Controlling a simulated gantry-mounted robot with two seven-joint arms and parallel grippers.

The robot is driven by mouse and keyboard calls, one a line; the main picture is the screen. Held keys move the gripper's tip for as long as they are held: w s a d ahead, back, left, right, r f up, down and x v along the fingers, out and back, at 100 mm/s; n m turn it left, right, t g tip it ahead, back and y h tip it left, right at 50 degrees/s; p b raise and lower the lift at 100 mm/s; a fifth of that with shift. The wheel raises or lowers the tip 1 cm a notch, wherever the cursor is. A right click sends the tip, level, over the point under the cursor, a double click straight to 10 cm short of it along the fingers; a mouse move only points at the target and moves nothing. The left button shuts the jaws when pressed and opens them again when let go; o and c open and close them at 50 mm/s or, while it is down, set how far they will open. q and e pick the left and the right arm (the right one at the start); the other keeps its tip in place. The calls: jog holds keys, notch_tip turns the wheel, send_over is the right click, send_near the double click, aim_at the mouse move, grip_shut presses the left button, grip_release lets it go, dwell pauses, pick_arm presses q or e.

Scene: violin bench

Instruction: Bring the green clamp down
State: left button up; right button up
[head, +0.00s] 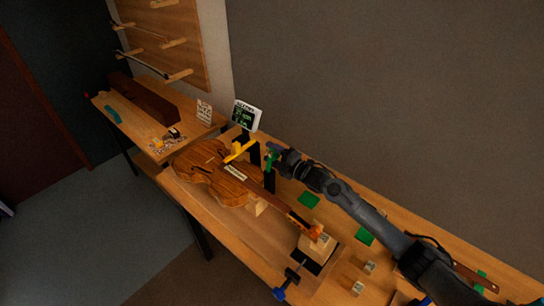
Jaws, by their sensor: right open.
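The dark gripper and the small size hide whether the fingers touch the clamp. The violin lies on the bench with a small label on its body and its neck toward the lower right. My left gripper is out of view.
A yellow clamp (239,151) sits left of the green one. A display (246,115) stands behind. Green pads (309,200) (364,236) and small wooden blocks (357,288) lie on the bench (222,226). A blue-handled clamp (280,293) is at the front edge.

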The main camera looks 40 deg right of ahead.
jog(key=shift+c, duration=0.3)
grip_shut()
